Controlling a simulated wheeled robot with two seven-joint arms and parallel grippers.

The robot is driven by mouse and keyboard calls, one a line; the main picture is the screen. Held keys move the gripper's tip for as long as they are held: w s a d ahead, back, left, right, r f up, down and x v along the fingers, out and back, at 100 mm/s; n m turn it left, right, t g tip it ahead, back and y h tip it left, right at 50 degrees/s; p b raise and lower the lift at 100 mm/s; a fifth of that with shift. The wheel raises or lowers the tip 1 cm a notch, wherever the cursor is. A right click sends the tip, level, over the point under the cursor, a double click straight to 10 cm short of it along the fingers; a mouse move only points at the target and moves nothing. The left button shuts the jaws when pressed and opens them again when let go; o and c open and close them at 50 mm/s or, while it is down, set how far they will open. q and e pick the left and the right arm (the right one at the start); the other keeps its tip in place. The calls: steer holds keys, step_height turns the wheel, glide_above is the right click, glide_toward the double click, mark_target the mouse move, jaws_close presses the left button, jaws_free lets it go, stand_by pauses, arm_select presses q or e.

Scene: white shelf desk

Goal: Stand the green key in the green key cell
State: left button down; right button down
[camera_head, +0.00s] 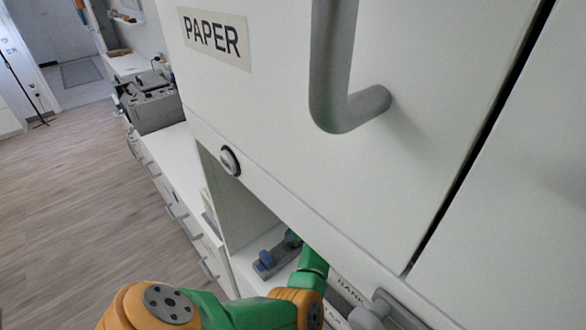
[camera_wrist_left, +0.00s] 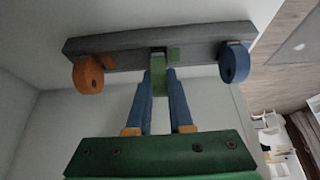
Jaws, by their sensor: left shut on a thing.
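The grey key rack (camera_wrist_left: 110,45) stands in the open shelf space, with an orange key (camera_wrist_left: 88,75) at its left and a blue key (camera_wrist_left: 234,62) at its right in the left wrist view. My left gripper (camera_wrist_left: 160,82) is shut on the green key (camera_wrist_left: 158,72), whose visible part lies between the blue fingers, at the rack's middle. Whether the key is seated or only touching, I cannot tell.
A white cabinet door labelled PAPER (camera_head: 212,38) with a grey handle (camera_head: 345,110) overhangs the shelf opening. A labelled drawer and handle (camera_head: 395,305) lie right of my arm. Shelf walls closely surround the gripper.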

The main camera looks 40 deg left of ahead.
arm_select(q)
steer(key=shift+f+b, duration=0.3)
steer(key=shift+f, duration=0.2)
steer(key=c, duration=0.7)
jaws_free()
steer(key=shift+c, duration=0.2)
steer(key=v, duration=0.7)
